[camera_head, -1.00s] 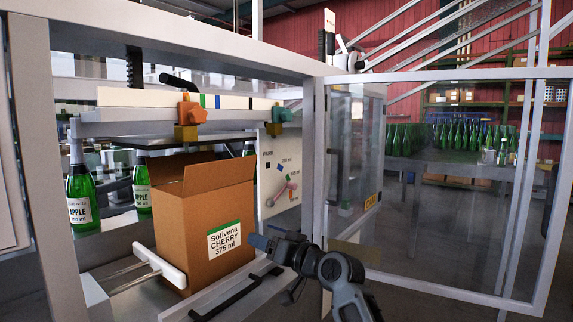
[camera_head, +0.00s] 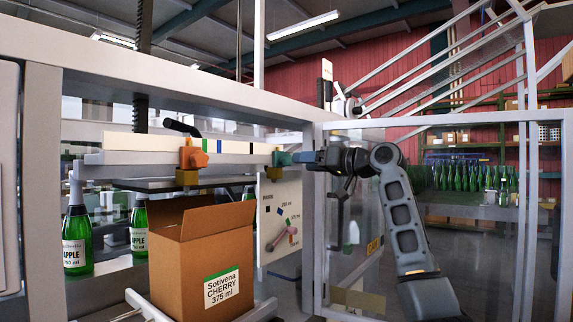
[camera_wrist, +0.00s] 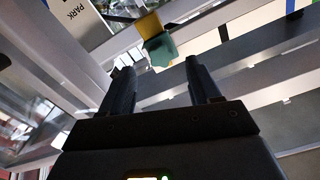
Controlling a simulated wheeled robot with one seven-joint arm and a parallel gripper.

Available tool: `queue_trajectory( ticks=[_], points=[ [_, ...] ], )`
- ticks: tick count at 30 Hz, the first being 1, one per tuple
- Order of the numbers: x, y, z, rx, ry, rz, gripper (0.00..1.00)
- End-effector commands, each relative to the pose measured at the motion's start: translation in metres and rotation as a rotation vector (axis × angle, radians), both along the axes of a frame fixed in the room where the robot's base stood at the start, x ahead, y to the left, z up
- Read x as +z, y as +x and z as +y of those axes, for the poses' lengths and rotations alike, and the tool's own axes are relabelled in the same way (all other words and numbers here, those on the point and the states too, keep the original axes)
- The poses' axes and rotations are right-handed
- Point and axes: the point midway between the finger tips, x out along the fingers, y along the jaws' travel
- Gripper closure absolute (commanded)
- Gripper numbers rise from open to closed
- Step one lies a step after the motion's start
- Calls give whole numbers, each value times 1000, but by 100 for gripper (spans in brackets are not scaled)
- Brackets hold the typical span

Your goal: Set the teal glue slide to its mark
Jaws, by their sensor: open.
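The teal glue slide (camera_head: 281,159) sits near the right end of the pale rail (camera_head: 120,159), with a yellow-brown block under it. In the wrist view the teal slide (camera_wrist: 160,50) lies just beyond and between my two fingertips. My gripper (camera_head: 303,157) is open, level with the slide and just right of it; I cannot tell if it touches. The wrist view shows my gripper (camera_wrist: 157,68) empty between its fingers. A white scale strip (camera_head: 150,144) above the rail carries several small coloured marks. The orange slide (camera_head: 193,158) is farther left.
A carton (camera_head: 195,265) labelled Sotivena CHERRY 375 ml stands open below the rail. Green bottles (camera_head: 77,240) stand left. A glazed door (camera_head: 450,230) and frame post (camera_head: 311,240) are close to my arm.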

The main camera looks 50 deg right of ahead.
Motion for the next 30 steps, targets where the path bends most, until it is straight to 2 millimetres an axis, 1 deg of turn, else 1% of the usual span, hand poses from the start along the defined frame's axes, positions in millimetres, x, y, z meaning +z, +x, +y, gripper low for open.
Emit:
queue_trajectory(
  ticks=[9, 15, 19, 26, 30],
  points=[
    [0, 46, 1, 2, 2, 3, 38],
    [0, 68, 1, 1, 1, 1, 38],
    [-1, 74, 1, 0, 1, 1, 38],
    [-1, 75, 1, 0, 1, 0, 38],
    [-1, 75, 1, 0, 1, 0, 49]
  ],
)
